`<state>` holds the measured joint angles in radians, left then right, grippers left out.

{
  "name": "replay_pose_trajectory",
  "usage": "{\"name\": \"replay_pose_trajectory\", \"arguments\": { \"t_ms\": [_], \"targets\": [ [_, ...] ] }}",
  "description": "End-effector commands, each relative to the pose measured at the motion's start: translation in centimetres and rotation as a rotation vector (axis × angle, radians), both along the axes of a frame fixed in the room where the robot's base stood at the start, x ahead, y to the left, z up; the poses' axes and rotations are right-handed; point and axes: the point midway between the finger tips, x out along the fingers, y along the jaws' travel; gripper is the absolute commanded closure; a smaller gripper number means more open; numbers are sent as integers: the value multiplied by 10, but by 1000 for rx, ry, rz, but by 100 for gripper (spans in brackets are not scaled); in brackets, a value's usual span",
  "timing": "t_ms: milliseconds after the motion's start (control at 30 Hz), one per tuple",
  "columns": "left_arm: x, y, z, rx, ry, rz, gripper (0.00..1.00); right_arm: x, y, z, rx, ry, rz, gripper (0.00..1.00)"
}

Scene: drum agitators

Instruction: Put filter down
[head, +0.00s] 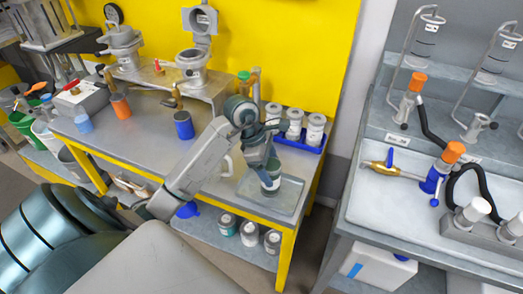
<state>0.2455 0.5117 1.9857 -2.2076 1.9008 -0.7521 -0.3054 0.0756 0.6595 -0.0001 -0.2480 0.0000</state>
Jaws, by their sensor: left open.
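My left gripper (268,167) is open, pointing down over the shallow grey tray (288,203) at the table's right front corner. Between or just below its fingers is a small cylindrical item (271,184), greenish with a pale band, which looks like the filter. It appears upright in the tray. The gripper hides its upper part, so I cannot tell whether the fingers touch it. My right gripper is not in view.
A blue rack (299,143) with several white-lidded jars stands behind the tray. A blue cup (184,125) and an orange cup (121,106) stand further left. Jars sit on the lower shelf. A grey bench (390,206) with hoses is at right, across a gap.

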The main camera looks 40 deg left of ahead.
Motion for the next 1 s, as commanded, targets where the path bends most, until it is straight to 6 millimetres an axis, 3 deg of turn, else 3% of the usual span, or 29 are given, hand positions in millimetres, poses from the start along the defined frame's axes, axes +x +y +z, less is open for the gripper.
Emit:
{"name": "replay_pose_trajectory", "arguments": {
  "t_ms": [200, 400, 600, 1000],
  "targets": [
    [-7, 18, 43, 6, -5, 1, 25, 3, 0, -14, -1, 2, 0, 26],
    [-12, 29, 74, 3, -3, 2, 25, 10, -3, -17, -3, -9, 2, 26],
    [-15, 33, 86, 0, 0, 1, 25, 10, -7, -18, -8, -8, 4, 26],
    [-15, 33, 87, 0, 0, 1, 25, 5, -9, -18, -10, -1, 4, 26]
  ]
}}
